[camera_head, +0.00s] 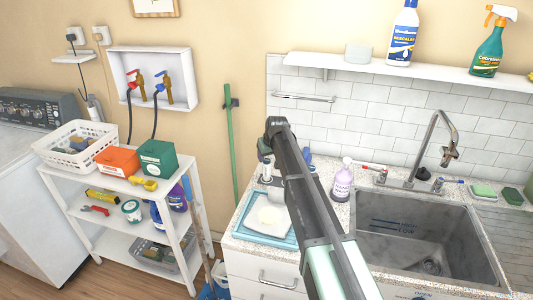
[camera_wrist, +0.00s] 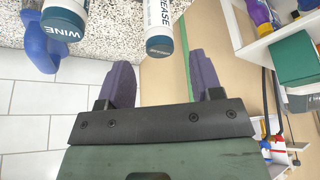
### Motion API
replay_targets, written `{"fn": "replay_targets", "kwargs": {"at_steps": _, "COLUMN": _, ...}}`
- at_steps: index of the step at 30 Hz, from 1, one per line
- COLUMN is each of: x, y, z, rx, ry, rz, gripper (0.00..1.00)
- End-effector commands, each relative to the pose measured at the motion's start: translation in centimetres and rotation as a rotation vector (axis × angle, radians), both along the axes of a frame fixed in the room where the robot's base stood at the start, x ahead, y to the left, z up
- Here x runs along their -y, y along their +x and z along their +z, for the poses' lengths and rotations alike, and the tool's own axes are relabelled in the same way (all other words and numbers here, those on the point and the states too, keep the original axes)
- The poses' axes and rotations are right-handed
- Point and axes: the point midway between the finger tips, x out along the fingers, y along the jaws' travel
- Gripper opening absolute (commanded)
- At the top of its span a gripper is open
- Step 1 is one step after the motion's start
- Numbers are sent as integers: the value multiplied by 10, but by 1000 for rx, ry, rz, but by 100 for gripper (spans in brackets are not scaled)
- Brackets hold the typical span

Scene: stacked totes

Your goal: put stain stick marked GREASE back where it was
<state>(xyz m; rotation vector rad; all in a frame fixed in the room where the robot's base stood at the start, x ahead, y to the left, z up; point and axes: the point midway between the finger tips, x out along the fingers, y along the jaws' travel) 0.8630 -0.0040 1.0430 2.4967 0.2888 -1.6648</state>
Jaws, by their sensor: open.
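The stain stick marked GREASE (camera_wrist: 159,22) is white with dark teal lettering and a dark teal end. In the wrist view it stands at the top edge, over the speckled counter, in line with the gap between my fingers. My gripper (camera_wrist: 160,62) is open, with two purple fingers and nothing between them; the stick appears just beyond the tips. A similar stick marked WINE (camera_wrist: 68,8) stands to its left in the wrist view. In the head view my arm hides much of this part of the counter, and I cannot make out the GREASE stick there.
A blue object (camera_wrist: 38,42) is close beside the WINE stick. On the counter are a blue tray (camera_head: 243,232), a lilac-labelled bottle (camera_head: 342,182) and the sink (camera_head: 425,240). A white shelf unit (camera_head: 75,215) with bins and boxes stands left. A green pole (camera_head: 232,140) leans by the wall.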

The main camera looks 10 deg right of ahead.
Motion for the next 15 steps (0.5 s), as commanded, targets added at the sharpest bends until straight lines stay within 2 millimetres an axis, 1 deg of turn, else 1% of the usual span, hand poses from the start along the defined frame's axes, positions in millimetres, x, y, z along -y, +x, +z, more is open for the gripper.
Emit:
{"fn": "replay_targets", "kwargs": {"at_steps": 1, "x": 1, "y": -7, "z": 28, "rx": 0, "ry": 0, "rz": 0, "gripper": 60}}
{"fn": "replay_targets", "kwargs": {"at_steps": 3, "x": 3, "y": -13, "z": 42, "rx": 0, "ry": 0, "rz": 0, "gripper": 60}}
{"fn": "replay_targets", "kwargs": {"at_steps": 6, "x": 4, "y": -19, "z": 52, "rx": 0, "ry": 0, "rz": 0, "gripper": 60}}
{"fn": "replay_targets", "kwargs": {"at_steps": 11, "x": 5, "y": -24, "z": 50, "rx": -3, "ry": 0, "rz": -1, "gripper": 60}}
{"fn": "replay_targets", "kwargs": {"at_steps": 13, "x": 3, "y": -48, "z": 48, "rx": -23, "ry": 0, "rz": -10, "gripper": 60}}
{"fn": "replay_targets", "kwargs": {"at_steps": 14, "x": 2, "y": -67, "z": 47, "rx": -39, "ry": -1, "rz": -17, "gripper": 60}}
{"fn": "replay_targets", "kwargs": {"at_steps": 15, "x": 0, "y": -101, "z": 45, "rx": -70, "ry": -1, "rz": -32, "gripper": 60}}
